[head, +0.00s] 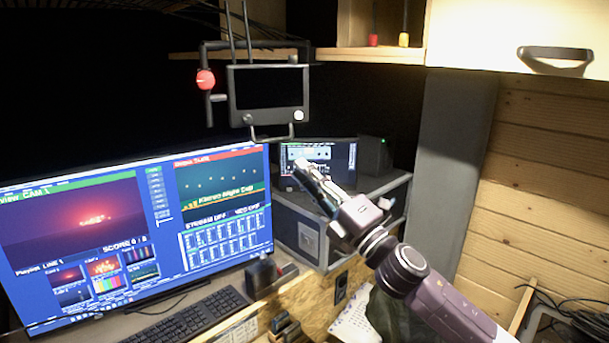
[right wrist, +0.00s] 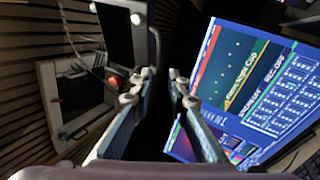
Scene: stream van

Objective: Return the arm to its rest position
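My right arm (head: 434,300) comes in from the lower right of the head view and reaches up and left. My right gripper (head: 317,185) is raised in front of the black equipment case and the small lit screen, which it partly covers. In the right wrist view, the right gripper (right wrist: 160,82) has its two fingers apart with a dark, empty gap between them. It holds nothing. I cannot tell from these views whether it touches anything. My left gripper is in neither view.
A large monitor (head: 120,235) stands left on the desk, with a keyboard (head: 188,318) before it. A small black monitor (head: 268,92) hangs above. The black case (head: 300,232) sits behind the gripper. A wooden wall (head: 545,170) and cabinet (head: 490,30) bound the right.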

